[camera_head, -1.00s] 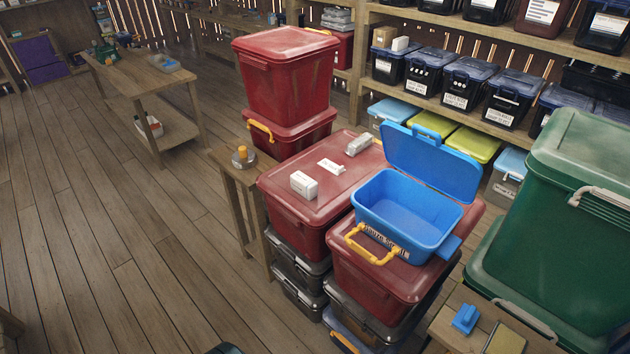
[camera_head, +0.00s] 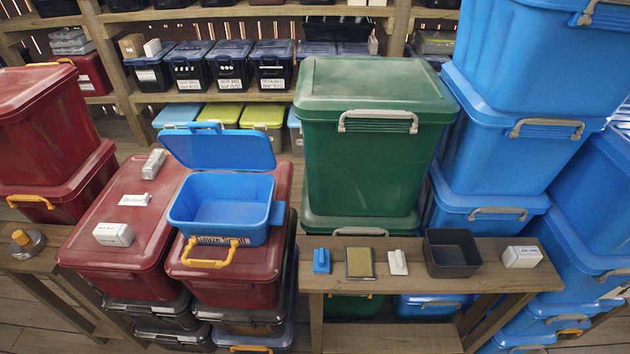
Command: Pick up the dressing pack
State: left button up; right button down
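Several small pale items could be the dressing pack; their labels are too small to read. A white box (camera_head: 113,234), a flat white packet (camera_head: 134,200) and a pale block-shaped pack (camera_head: 153,164) lie on the red lid (camera_head: 128,256) at left. Another white box (camera_head: 521,256) sits at the right end of the wooden bench (camera_head: 500,278). The open blue bin (camera_head: 220,208) stands beside the first three items; its lid (camera_head: 218,148) is tilted up and it looks empty. Neither of my grippers is in view.
On the bench are a blue tool (camera_head: 321,261), a framed pad (camera_head: 359,263), a white tool (camera_head: 397,262) and a dark open tray (camera_head: 451,253). Green (camera_head: 376,160) and blue bins (camera_head: 500,150) stand close behind. A small table (camera_head: 40,262) stands at left.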

aim_at(108, 234)
jog(key=u, duration=1.6)
